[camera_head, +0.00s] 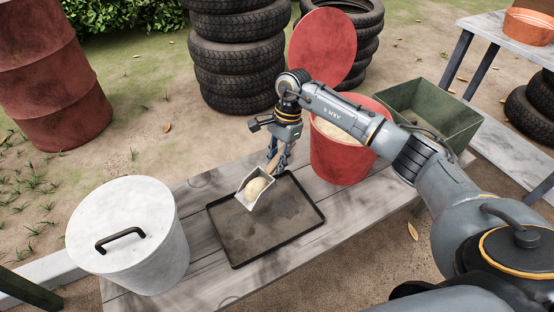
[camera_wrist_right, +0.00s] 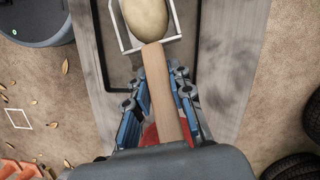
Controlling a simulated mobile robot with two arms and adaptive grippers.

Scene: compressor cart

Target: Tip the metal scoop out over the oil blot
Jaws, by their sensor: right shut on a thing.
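My right gripper (camera_head: 282,152) is shut on the wooden handle (camera_wrist_right: 160,95) of the metal scoop (camera_head: 245,192). The scoop is over the left back part of a shallow black-rimmed tray (camera_head: 236,264), its open end toward the lower left. A rounded pale heap (camera_head: 258,187) lies in the scoop and also shows in the wrist view (camera_wrist_right: 147,18). The gap between scoop and tray is hard to judge. My left gripper is not in view.
The tray rests on a grey plank bench (camera_head: 185,283). A lidded white bucket (camera_head: 135,250) stands left of it. A red bucket (camera_head: 335,165) with pale granules and a green metal bin (camera_head: 450,120) stand right. Stacked tyres (camera_head: 238,60) and a red barrel (camera_head: 50,75) are behind.

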